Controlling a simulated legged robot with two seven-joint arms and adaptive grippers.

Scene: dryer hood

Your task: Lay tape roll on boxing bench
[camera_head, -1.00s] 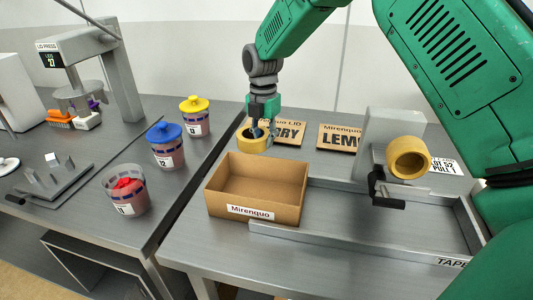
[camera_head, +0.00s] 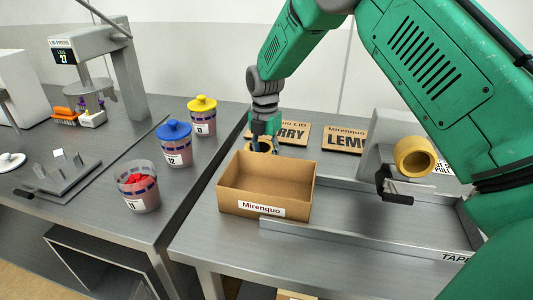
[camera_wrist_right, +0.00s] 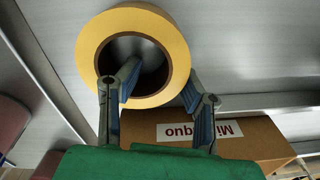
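The yellow tape roll (camera_wrist_right: 88,55) lies flat on the grey right-hand bench (camera_head: 340,260), behind the cardboard box; the box and gripper hide most of it in the head view (camera_head: 264,144). My right gripper (camera_wrist_right: 163,82) is over it, pointing down. In the wrist view one finger is in the roll's hole and the other is outside its rim. The fingers look apart, with a gap inside the rim; firm contact is not visible. My left gripper is not in view.
The open, empty cardboard box (camera_head: 262,207) labelled Mirenquo stands close in front of the gripper. Lid boards (camera_head: 345,139) lie behind. A tape dispenser (camera_head: 376,150) carries another yellow roll (camera_head: 414,157). Lidded tubs (camera_head: 174,145) stand on the left bench.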

